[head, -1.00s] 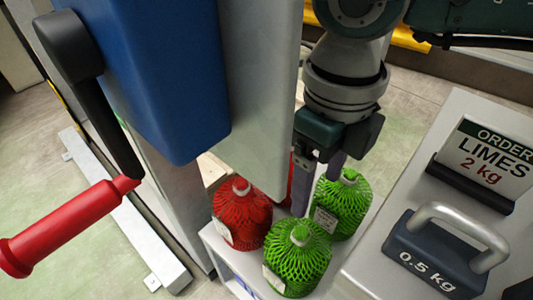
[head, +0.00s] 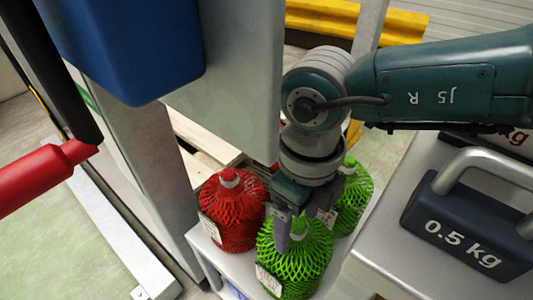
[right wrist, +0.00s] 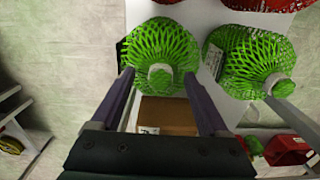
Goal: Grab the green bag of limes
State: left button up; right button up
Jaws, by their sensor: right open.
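A green net bag of limes (head: 310,262) stands upright at the front of a white shelf, with a white label on its side. A second green bag (head: 355,205) stands behind it to the right, partly covered by my right arm. My right gripper (head: 292,232) points down at the front bag, its fingers at the bag's top. In the right wrist view, the open fingers (right wrist: 158,78) lie either side of a green bag's neck (right wrist: 160,55), and the other green bag (right wrist: 240,62) is to the right. I cannot tell whether the fingers touch the net. My left gripper is not in view.
A red net bag (head: 230,225) stands close on the left of the front green bag. A grey counter with a 0.5 kg weight (head: 465,235) lies to the right. A grey panel (head: 235,90) and a blue box (head: 125,45) hang at the upper left.

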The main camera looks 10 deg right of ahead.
jog(key=shift+c, duration=0.2)
jog(key=c, duration=1.2)
jog(key=shift+f, duration=0.1)
jog(key=shift+d, duration=0.1)
